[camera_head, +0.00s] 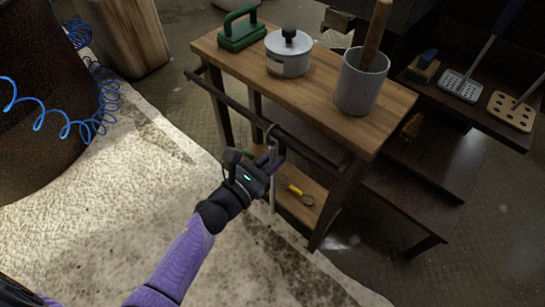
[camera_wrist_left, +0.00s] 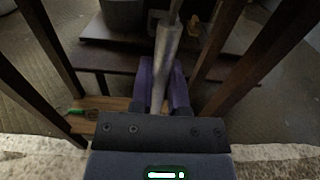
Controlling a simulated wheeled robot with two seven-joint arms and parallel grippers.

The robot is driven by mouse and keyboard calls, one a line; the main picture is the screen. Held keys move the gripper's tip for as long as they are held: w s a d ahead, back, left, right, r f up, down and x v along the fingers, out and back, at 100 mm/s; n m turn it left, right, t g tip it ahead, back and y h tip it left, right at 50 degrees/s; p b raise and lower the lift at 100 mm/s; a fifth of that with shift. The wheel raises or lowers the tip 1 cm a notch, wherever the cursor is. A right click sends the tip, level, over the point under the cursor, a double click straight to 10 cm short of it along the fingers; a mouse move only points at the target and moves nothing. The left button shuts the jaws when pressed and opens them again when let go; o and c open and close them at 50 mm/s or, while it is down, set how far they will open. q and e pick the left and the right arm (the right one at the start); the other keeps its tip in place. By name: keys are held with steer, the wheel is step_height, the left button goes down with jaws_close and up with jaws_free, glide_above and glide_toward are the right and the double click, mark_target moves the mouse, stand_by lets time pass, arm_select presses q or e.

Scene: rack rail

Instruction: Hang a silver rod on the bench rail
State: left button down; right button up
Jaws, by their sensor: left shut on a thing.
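My left gripper (camera_head: 272,160) is shut on a silver rod (camera_wrist_left: 165,62), which stands between its purple fingers (camera_wrist_left: 163,85) in the left wrist view. In the head view the rod's hooked top (camera_head: 271,132) shows just above the fingers, and its lower part shows below them. The dark bench rail (camera_head: 225,98) runs along the front of the wooden bench. The hook overlaps the rail in the picture; I cannot tell whether it is over the rail or only in front of it. My right gripper is not in view.
On the bench top (camera_head: 325,95) stand a green-handled block (camera_head: 242,32), a lidded silver pot (camera_head: 289,55) and a grey cup (camera_head: 360,82) with a wooden handle in it. A yellow-handled tool (camera_head: 297,191) lies on the lower shelf. A dark shelf unit stands to the right.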

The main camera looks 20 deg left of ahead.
arm_select(q)
steer(key=shift+f, duration=0.15)
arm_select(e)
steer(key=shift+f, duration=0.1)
arm_select(q)
steer(key=c, duration=0.5)
jaws_free()
steer(key=shift+c, duration=0.2)
steer(key=p+v, duration=0.2)
steer(key=v, duration=0.8)
steer(key=shift+p, duration=0.3)
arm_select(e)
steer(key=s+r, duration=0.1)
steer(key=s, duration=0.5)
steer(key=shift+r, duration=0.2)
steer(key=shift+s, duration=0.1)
